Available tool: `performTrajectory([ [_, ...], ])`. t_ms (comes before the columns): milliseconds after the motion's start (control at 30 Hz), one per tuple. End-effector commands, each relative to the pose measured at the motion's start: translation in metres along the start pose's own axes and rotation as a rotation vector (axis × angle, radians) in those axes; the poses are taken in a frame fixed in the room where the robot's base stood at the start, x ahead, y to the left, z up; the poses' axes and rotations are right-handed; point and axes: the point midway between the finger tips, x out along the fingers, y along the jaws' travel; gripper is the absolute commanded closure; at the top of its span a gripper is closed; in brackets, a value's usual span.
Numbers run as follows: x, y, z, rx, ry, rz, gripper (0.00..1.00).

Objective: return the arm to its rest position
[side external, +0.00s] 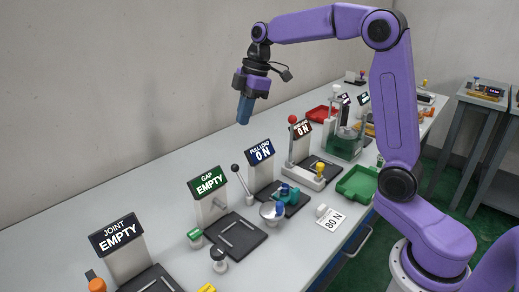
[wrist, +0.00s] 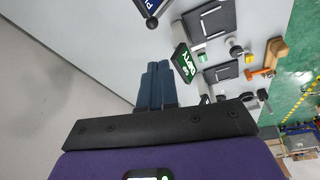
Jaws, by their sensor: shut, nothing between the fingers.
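My gripper (side external: 244,108) hangs above the back part of the long grey bench in the side view, its blue fingers pointing down, well clear of everything below. The fingers are shut with nothing between them.
The bench (side external: 150,195) carries several stations with signs: JOINT (side external: 117,231), GAP (side external: 208,182) and PULL LOAD (side external: 261,153). The wall runs behind.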

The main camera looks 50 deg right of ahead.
Motion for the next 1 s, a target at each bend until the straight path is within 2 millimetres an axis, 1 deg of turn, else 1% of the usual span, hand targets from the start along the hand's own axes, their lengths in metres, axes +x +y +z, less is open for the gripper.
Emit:
performTrajectory([
  [67,0.001,-0.003,-0.001,0.001,-0.002,-0.003,1.00],
  [167,0.004,-0.016,-0.006,0.007,-0.012,-0.013,1.00],
  [267,0.011,-0.041,-0.013,0.023,-0.028,-0.029,1.00],
  [367,0.018,-0.073,-0.019,0.041,-0.053,-0.044,1.00],
  [400,0.021,-0.086,-0.020,0.050,-0.063,-0.050,1.00],
  [567,0.031,-0.138,-0.018,0.079,-0.104,-0.063,1.00],
  [700,0.038,-0.182,-0.009,0.101,-0.139,-0.067,1.00],
  [767,0.041,-0.200,-0.003,0.108,-0.153,-0.065,1.00],
  [800,0.043,-0.212,0.001,0.113,-0.162,-0.065,1.00],
  [867,0.046,-0.230,0.009,0.121,-0.175,-0.062,1.00],
  [1000,0.052,-0.268,0.031,0.135,-0.202,-0.051,1.00],
])
